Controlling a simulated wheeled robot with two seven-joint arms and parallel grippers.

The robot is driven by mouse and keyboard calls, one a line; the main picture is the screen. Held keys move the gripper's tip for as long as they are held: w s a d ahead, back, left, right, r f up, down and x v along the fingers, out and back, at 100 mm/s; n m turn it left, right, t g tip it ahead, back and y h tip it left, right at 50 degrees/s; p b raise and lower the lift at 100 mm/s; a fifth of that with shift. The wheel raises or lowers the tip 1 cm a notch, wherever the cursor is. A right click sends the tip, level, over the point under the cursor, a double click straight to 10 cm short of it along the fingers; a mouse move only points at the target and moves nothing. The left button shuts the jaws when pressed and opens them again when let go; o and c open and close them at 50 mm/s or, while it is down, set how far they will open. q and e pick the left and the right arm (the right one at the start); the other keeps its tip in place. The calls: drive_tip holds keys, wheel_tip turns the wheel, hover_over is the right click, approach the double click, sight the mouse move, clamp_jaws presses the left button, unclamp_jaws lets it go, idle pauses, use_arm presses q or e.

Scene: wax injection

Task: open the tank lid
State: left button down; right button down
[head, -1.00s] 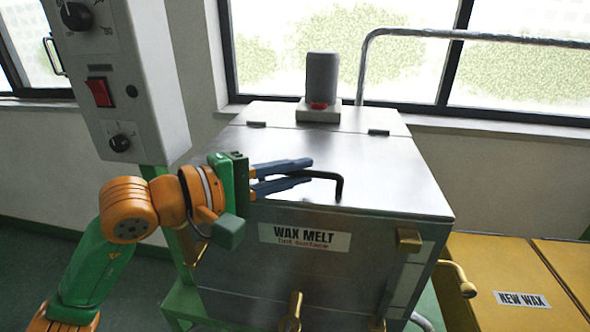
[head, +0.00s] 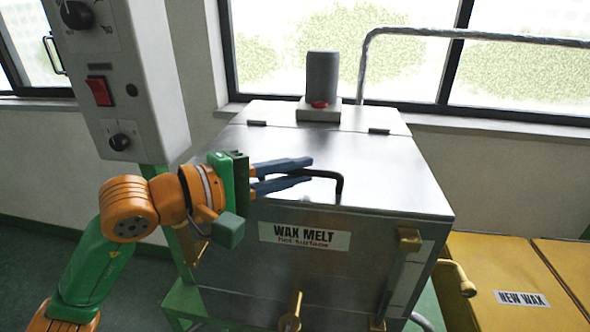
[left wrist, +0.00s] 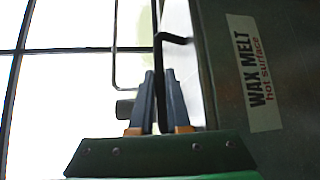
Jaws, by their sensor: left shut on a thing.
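The steel wax melt tank (head: 290,250) stands in the middle of the head view, with its flat lid (head: 340,155) lying closed on top. A black bar handle (head: 340,185) sits near the lid's front edge. My left gripper (head: 309,170) comes in from the left, low over the lid, shut on the handle. In the left wrist view the handle (left wrist: 172,38) runs between the fingers of the left gripper (left wrist: 158,75). My right gripper is not in view.
A grey control box (head: 125,90) with knobs and a red switch hangs at the left. A grey motor (head: 322,75) stands behind the lid hinges. A metal rail (head: 470,36) rises behind the tank. Yellow new wax bins (head: 500,260) stand at the right.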

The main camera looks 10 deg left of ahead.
use_arm(q)
drive_tip(key=shift+r, duration=0.1)
idle(0.4)
drive_tip(key=shift+r+p, duration=0.2)
drive_tip(key=shift+p, duration=0.1)
drive_tip(key=w+r+n+p, duration=0.1)
drive_tip(key=w+r+p, duration=0.2)
drive_tip(key=r+p, duration=0.4)
drive_tip(key=w+r+g+y+p, duration=0.1)
drive_tip(key=w+r+p, duration=0.3)
drive_tip(key=r+p, duration=0.3)
drive_tip(key=shift+r+n+g+p, duration=0.3)
drive_tip(key=shift+n+p, duration=0.1)
drive_tip(key=shift+p, duration=0.35)
